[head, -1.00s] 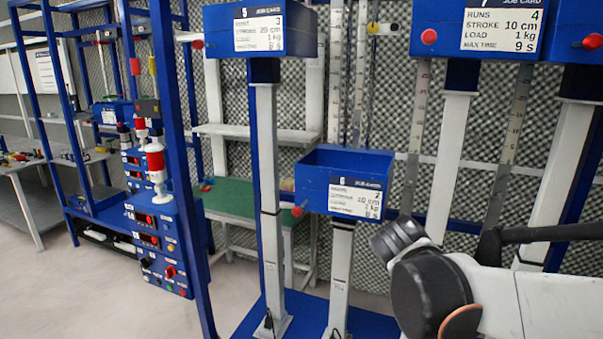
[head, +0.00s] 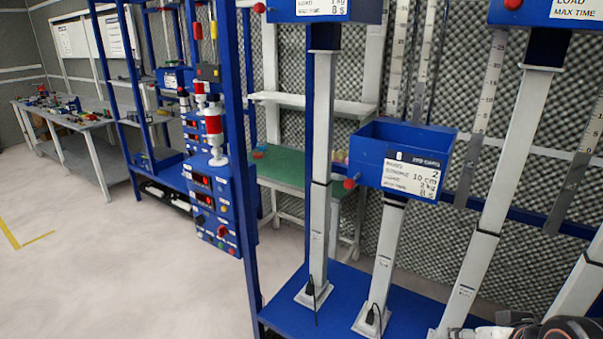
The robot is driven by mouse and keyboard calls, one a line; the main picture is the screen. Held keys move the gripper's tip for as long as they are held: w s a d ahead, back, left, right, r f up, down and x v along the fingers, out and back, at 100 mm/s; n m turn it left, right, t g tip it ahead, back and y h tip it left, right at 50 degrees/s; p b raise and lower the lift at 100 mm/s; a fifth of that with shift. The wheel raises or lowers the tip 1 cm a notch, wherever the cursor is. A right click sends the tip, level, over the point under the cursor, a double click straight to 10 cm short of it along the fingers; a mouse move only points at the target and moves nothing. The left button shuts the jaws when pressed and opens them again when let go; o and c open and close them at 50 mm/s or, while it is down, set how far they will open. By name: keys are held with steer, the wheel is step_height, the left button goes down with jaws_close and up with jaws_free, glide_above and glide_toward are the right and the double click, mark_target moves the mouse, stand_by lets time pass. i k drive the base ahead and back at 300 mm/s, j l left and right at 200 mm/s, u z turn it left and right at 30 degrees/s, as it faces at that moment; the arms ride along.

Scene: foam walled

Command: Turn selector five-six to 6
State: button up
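A blue control box (head: 222,200) stands at the left end of the blue frame, with red displays, knobs and buttons on its face. Another such box (head: 195,155) is farther back. Their labels are too small to read, so I cannot tell which knob is selector five-six or where it points. Part of my arm shows at the lower right corner, far from the boxes. My gripper's fingers cannot be made out.
Blue boxes on white columns, one with a job card (head: 410,178), fill the middle and right above a blue base (head: 340,300). A blue post (head: 240,180) stands beside the control box. The floor (head: 100,240) at left is clear. Workbenches (head: 75,125) stand behind.

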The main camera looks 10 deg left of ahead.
mark_target(200, 220)
steer(key=u, duration=1.25)
steer(key=i+j, duration=0.15)
steer(key=i, duration=0.3)
steer(key=i+j, duration=0.1)
steer(key=i, duration=0.3)
steer(key=i+j, duration=0.15)
steer(key=i, duration=0.3)
steer(key=j+z, duration=0.1)
steer(key=u, duration=0.15)
